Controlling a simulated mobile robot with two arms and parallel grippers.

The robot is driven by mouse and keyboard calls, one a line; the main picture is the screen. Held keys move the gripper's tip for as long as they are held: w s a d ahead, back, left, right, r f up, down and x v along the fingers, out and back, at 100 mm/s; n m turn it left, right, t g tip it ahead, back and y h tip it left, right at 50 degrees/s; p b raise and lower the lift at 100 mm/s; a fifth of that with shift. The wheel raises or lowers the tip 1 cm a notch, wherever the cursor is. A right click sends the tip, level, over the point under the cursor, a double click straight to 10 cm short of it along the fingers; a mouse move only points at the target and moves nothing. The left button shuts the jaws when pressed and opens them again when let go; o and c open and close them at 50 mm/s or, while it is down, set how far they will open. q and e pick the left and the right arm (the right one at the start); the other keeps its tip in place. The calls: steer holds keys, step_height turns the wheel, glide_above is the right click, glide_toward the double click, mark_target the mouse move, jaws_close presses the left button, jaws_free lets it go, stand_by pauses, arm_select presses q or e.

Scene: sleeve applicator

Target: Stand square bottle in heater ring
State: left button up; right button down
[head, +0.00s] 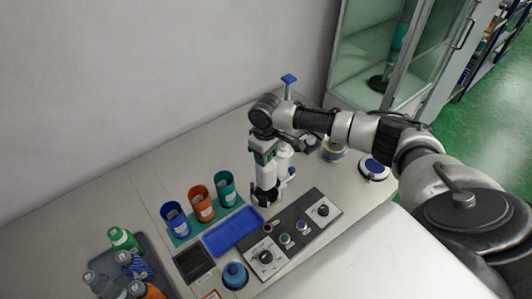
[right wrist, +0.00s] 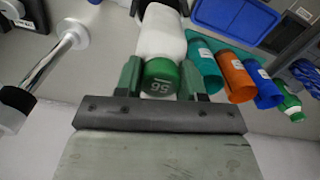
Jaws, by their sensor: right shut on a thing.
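My right gripper (head: 265,158) is shut on a white bottle with a green cap; it also shows in the right wrist view (right wrist: 160,82). Its two green fingers clasp the bottle at the cap end. The bottle (head: 265,178) hangs below the gripper, roughly upright, at the left back of the dark control panel (head: 312,221). In the right wrist view the bottle's white body (right wrist: 160,36) runs away from the fingers and its cap bears "56". A dark shape lies at its far end, and I cannot tell whether the bottle sits inside the heater ring. My left gripper is not in view.
A blue tray (head: 232,232) lies left of the panel. A grey tray (head: 156,257) holds several bottles at the lower left. A tape roll (head: 333,151) and a round white-and-blue object (head: 374,168) are at right.

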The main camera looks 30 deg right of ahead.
steer(key=shift+p, duration=0.45)
stand_by(0.5)
stand_by(0.6)
steer(key=shift+f+b, duration=1.55)
steer(key=shift+f, duration=2)
steer(key=shift+c, duration=0.6)
jaws_free()
steer(key=shift+r, duration=0.15)
